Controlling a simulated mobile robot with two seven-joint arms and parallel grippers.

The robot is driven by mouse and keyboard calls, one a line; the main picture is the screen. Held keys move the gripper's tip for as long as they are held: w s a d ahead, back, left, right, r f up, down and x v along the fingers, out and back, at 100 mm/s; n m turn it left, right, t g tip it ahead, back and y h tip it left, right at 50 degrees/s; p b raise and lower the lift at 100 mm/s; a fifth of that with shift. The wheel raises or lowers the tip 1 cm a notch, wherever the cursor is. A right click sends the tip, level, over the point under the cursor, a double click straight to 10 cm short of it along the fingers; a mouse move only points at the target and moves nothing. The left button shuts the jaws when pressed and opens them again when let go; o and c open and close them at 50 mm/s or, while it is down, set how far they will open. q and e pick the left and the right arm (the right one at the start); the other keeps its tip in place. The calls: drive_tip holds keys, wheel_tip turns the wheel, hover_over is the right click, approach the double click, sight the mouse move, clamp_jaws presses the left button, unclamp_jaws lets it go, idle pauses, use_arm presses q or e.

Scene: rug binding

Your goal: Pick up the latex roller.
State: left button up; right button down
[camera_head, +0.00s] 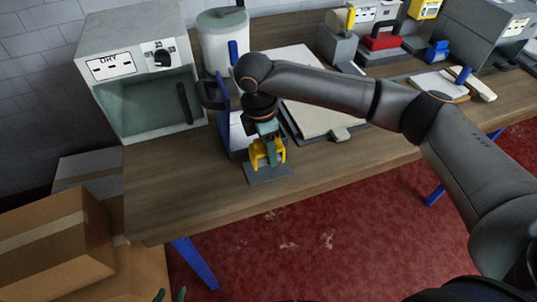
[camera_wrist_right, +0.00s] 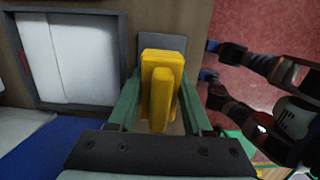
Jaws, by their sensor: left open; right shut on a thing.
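The yellow thing (camera_head: 267,154), which I take to be the latex roller, is at the front left of the workbench, over a small grey pad (camera_head: 268,175). My right gripper (camera_head: 266,136) comes down on it from above and is shut on it. In the right wrist view the yellow piece (camera_wrist_right: 161,90) stands between the two green fingers. I cannot tell whether it touches the pad. Its lower part is mostly hidden in the wrist view. My left gripper (camera_head: 169,295) shows only its green fingertips at the bottom edge of the head view, apart and empty.
A grey box marked DRY (camera_head: 142,65) and a white canister (camera_head: 222,42) stand behind left. A blue upright piece (camera_head: 223,120) is close left of my right gripper. A framed pale panel (camera_head: 310,112) lies right. Cardboard boxes (camera_head: 55,235) stand left of the bench (camera_head: 165,190).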

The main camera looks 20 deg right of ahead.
drive_tip(key=s+a+r, duration=0.9)
drive_tip(key=s+r, duration=0.1)
drive_tip(key=shift+a+r+p, duration=0.2)
drive_tip(key=shift+a+p, duration=0.15)
drive_tip(key=shift+s, duration=0.1)
drive_tip(key=c, duration=0.9)
unclamp_jaws()
clamp_jaws()
